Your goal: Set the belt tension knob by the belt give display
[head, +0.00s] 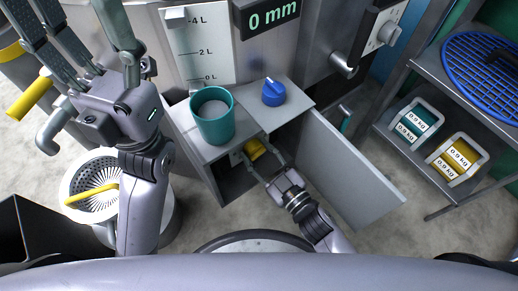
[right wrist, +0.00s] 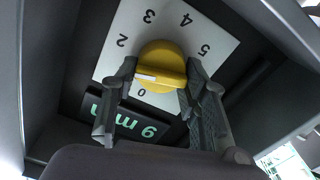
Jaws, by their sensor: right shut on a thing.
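A yellow knob (right wrist: 163,64) sits on a white dial plate (right wrist: 112,50) inside an open compartment. Numerals 0, 2, 3, 4 and 5 show; the rest of the scale is hidden by a finger. The knob's white mark lies toward the left in the right wrist view. A display (right wrist: 128,122) beside the dial reads 9 mm, upside down. My right gripper (right wrist: 158,88) is shut on the knob, one finger on each side. In the head view the knob (head: 254,149) shows between the right gripper's fingers (head: 262,160). My left gripper (head: 78,30) is open and empty at upper left.
An open door (head: 345,175) stands right of my right arm. A teal cup (head: 212,125) and a blue knob (head: 272,92) are on top of the compartment. Another display (head: 270,16) reads 0 mm. A shelf (head: 395,140) with weights stands right, a white basket (head: 75,190) left.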

